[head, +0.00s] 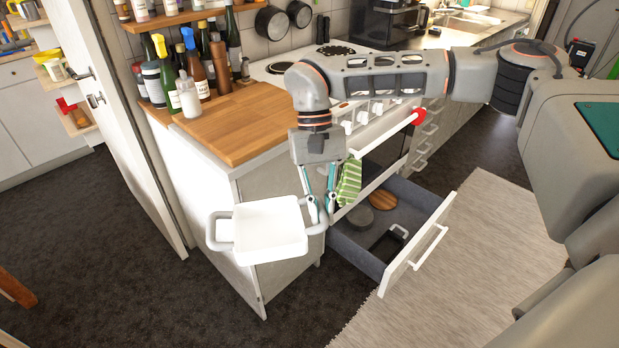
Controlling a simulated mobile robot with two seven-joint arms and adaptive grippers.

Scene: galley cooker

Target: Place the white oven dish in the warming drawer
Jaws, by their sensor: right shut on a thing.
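The white oven dish (268,229) is held in the air in front of the wooden-topped cabinet, left of the open drawer. It has a loop handle at each end. My right gripper (320,218) is shut on its right-hand handle. The warming drawer (432,236) below the oven is pulled out. In it lie a round brown board (382,199), a grey round thing (359,216) and a dark rectangular item (386,243). The dish and gripper hide part of the drawer's near left side. My left gripper is not in view.
A green striped towel (348,182) hangs on the oven front just above the drawer, close to my right gripper. Bottles (188,95) crowd the back of the wooden counter (235,122). A pale rug (470,255) covers the floor right of the drawer.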

